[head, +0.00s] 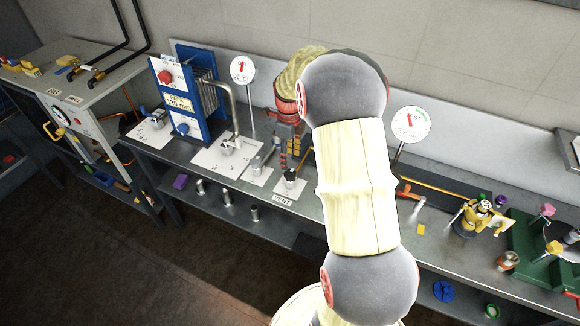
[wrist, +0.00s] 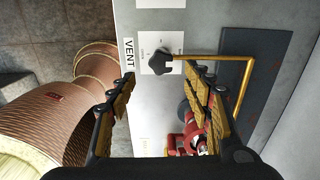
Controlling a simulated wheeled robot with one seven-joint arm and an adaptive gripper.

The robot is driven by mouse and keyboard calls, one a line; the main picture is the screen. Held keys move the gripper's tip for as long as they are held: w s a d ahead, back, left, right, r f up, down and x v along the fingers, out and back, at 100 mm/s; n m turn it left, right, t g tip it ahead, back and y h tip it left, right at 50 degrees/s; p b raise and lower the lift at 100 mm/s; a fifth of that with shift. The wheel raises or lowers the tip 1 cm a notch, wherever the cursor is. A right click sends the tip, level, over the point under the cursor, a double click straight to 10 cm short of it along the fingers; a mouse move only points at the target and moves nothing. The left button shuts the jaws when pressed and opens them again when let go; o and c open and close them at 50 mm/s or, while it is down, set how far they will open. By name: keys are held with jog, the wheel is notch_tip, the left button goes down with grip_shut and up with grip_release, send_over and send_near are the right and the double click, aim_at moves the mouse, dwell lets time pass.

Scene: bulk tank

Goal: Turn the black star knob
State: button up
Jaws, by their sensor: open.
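The black star knob (wrist: 159,65) sits on a white plate on the grey bench, beside the VENT label (wrist: 129,54). In the head view the knob (head: 291,175) shows just behind the VENT label near the front edge of the bench. My gripper (wrist: 161,74) is open, with one finger on each side of the knob in the wrist view. The knob appears between the fingertips; I cannot tell whether they touch it. In the head view my gripper (head: 291,156) is above the knob, partly hidden by my arm.
In the wrist view a yellow bent rod (wrist: 249,72) and a red part (wrist: 188,138) lie right of and below the knob. In the head view a blue plate unit (head: 188,98), a grey tap pipe (head: 235,110) and a round gauge (head: 243,69) stand to the left.

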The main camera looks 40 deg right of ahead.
aim_at(290, 173)
jog(key=shift+s+d+f, duration=0.1)
jog(key=shift+d+f, duration=0.15)
jog(key=shift+f, duration=0.1)
jog(key=shift+m, duration=0.3)
notch_tip(290, 173, down, 8)
jog(key=shift+r+b, duration=0.25)
jog(key=shift+b, duration=0.45)
jog(key=shift+c, duration=1.2)
jog(key=c, duration=0.9)
